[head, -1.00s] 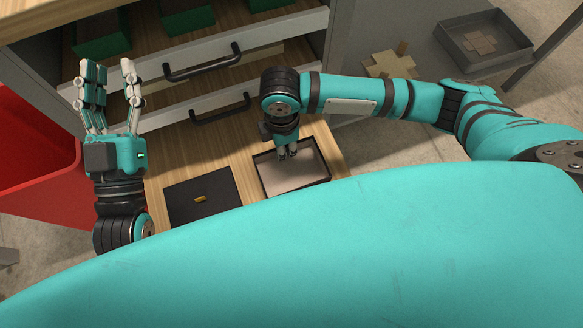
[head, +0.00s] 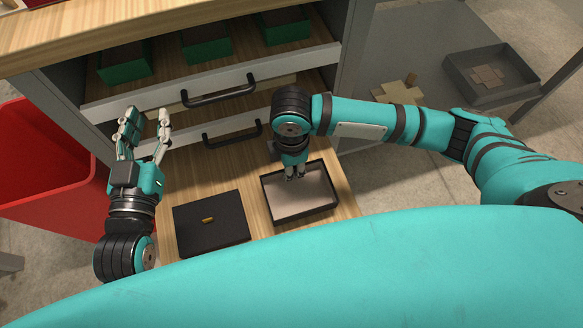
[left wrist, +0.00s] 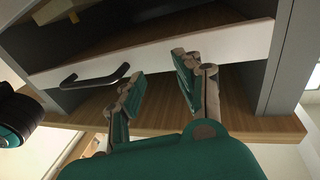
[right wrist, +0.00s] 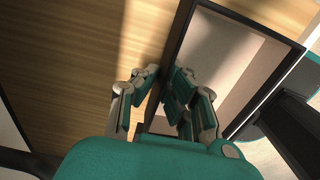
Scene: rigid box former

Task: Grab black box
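The black box (head: 327,208) is an open, shallow tray with dark walls and a pale inside, on the wooden surface. My right gripper (head: 295,174) points down at its far wall. In the right wrist view, the fingers (right wrist: 164,78) stand on either side of the box's dark wall (right wrist: 178,45), close to it; whether they press on it is unclear. A flat black panel (head: 230,230) with a small gold piece (head: 208,220) lies left of the box. My left gripper (head: 149,118) is open and empty, away from the box; its spread fingers show in the left wrist view (left wrist: 153,72).
A cabinet with handled drawers (head: 220,90) stands behind, with green boxes (head: 206,48) inside. A red bin (head: 45,165) is at the left. A grey tray (head: 520,86) and a cross-shaped cardboard piece (head: 398,92) lie at the back right.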

